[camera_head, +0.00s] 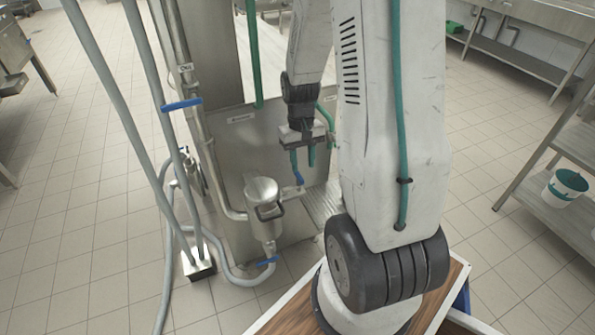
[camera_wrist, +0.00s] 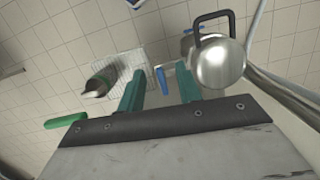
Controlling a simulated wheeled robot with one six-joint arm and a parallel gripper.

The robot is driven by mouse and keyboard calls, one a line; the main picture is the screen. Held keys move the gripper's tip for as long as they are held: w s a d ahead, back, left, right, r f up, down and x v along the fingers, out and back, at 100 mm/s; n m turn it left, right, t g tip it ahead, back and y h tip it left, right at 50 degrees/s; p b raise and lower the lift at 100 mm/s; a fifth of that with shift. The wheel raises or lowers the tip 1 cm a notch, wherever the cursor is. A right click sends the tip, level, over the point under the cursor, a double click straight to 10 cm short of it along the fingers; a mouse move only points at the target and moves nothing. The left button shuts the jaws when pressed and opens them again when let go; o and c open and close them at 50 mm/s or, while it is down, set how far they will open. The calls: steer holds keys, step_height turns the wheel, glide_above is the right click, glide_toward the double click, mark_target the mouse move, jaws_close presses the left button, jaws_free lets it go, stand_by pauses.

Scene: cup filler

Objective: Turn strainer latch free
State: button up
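The strainer (camera_head: 263,205) is a steel canister with a lid and black handle, left of my gripper in the head view. It also shows in the wrist view (camera_wrist: 218,65), upper right, with its black handle (camera_wrist: 213,16). A small blue lever (camera_wrist: 162,80) on a pale fitting beside the strainer appears between my fingers; it may be the latch, but I cannot be sure. It also shows just below my gripper in the head view (camera_head: 298,178). My gripper (camera_head: 303,163) is open, with its teal fingers (camera_wrist: 160,86) apart. I cannot tell whether they touch the lever.
A blue-handled valve (camera_head: 267,261) sits below the strainer, and another blue lever (camera_head: 181,104) is on the pipe at left. Grey hoses (camera_head: 125,110) run down the left. A dark bottle (camera_wrist: 100,82) shows near a grate (camera_wrist: 130,66). A shelf (camera_head: 565,185) stands right.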

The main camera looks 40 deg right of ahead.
steer(key=t+h, duration=0.1)
steer(key=t, duration=0.1)
glide_above(299, 175)
steer(key=shift+f, duration=0.85)
steer(key=shift+w+d+f, duration=0.1)
steer(key=shift+w+f, duration=0.05)
steer(key=shift+f, duration=0.2)
step_height(299, 175, down, 7)
steer(key=shift+r, duration=0.1)
steer(key=shift+c, duration=0.3)
jaws_close()
